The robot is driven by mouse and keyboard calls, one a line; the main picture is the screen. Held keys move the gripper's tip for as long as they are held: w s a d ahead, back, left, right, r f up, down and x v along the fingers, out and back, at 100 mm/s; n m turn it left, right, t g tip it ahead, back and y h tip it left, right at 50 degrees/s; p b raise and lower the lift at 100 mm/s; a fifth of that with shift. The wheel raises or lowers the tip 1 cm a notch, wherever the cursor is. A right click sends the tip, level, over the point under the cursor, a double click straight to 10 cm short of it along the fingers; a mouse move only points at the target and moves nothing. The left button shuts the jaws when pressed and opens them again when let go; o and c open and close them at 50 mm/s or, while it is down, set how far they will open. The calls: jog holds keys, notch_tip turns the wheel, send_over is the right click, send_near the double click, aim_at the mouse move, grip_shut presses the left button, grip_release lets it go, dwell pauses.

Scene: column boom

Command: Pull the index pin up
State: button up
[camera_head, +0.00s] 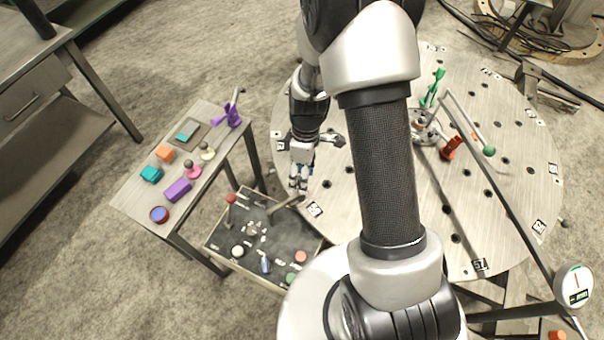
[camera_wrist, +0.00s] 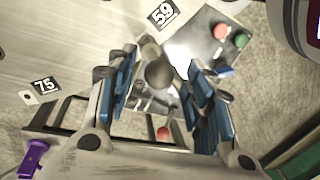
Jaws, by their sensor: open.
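A grey round knob with a short stem (camera_wrist: 160,76) shows between my fingers in the wrist view; it looks like the index pin's head. It sits by the edge of the large round plate (camera_head: 330,185). My gripper (camera_head: 298,188) points down over that edge in the head view. In the wrist view my gripper (camera_wrist: 160,100) is open, with blue-padded fingers on either side of the knob. I cannot tell whether they touch it. In the head view the pin is hidden by my gripper, and only a brownish bar (camera_head: 286,206) shows beside it.
A grey tray (camera_head: 213,244) with small parts and a red-knobbed lever (camera_head: 231,198) lies below and left of the gripper. A side table (camera_head: 133,199) with coloured items stands left. A green-handled clamp (camera_head: 434,88) and a long slanted rod (camera_head: 510,210) are on the right.

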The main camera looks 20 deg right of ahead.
notch_tip(320, 180, up, 12)
jog(key=w+d, duration=0.1)
jog(key=shift+w+d, duration=0.15)
jog(key=shift+w, duration=0.25)
jog(key=shift+f, duration=0.1)
dwell(0.4)
jog(key=s+a+r+m+t, duration=0.1)
jog(key=s+r+m+t, duration=0.35)
jog(key=r, duration=0.85)
jog(key=s+r+m+t, duration=0.1)
jog(key=s+r+m, duration=0.1)
jog(key=s, duration=0.4)
jog(key=s+r+m+t+h, duration=0.1)
jog(key=s+r+m, duration=0.2)
jog(key=s, duration=0.4)
jog(key=shift+s+a+r+m, duration=0.25)
jog(key=shift+a+r+m, duration=0.1)
jog(key=shift+m, duration=0.5)
jog(key=shift+c, duration=0.2)
